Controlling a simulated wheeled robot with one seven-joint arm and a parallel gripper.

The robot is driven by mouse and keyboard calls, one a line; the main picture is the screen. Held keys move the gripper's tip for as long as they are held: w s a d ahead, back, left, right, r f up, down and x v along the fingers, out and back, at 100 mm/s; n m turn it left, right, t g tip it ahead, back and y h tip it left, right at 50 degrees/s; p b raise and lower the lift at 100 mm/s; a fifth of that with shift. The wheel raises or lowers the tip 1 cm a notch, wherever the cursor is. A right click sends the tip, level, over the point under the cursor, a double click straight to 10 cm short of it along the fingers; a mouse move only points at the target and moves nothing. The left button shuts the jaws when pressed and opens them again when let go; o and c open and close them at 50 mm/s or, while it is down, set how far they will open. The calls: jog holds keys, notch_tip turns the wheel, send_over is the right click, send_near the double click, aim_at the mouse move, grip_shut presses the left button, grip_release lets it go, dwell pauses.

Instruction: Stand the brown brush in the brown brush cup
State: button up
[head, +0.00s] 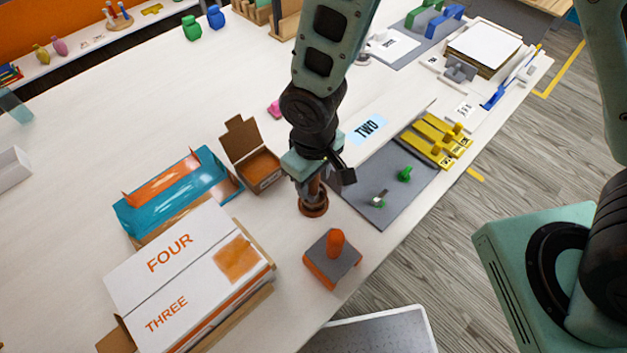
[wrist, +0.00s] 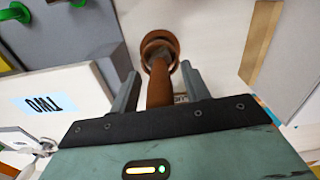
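The brown brush (wrist: 160,88) runs from between my gripper's fingers down to the round brown brush cup (wrist: 172,42) in the wrist view. Its far end is inside the cup's ring, and it looks about upright. In the head view the cup (head: 313,207) stands on the white table, with part of the brush (head: 313,187) above it. My gripper (head: 308,178) is right above the cup. In the wrist view my gripper (wrist: 160,80) is open, with a finger on each side of the brush and a narrow gap visible on both sides. The brush's bottom is hidden.
An orange-knobbed block (head: 333,259) stands in front of the cup. An open cardboard box (head: 251,156) and a white box marked FOUR and THREE (head: 186,262) lie left. A grey mat (head: 385,180) with green pieces is close on the right.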

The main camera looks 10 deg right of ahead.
notch_tip(320, 180, up, 17)
jog(key=b, duration=0.1)
jog(key=shift+r+b, duration=0.2)
jog(key=shift+b, duration=0.2)
jog(key=s+d, duration=0.8)
jog(key=s, duration=0.3)
jog(key=shift+s+r+y, duration=0.15)
jog(key=shift+r+y, duration=0.15)
jog(key=shift+r, duration=0.05)
dwell(1.1)
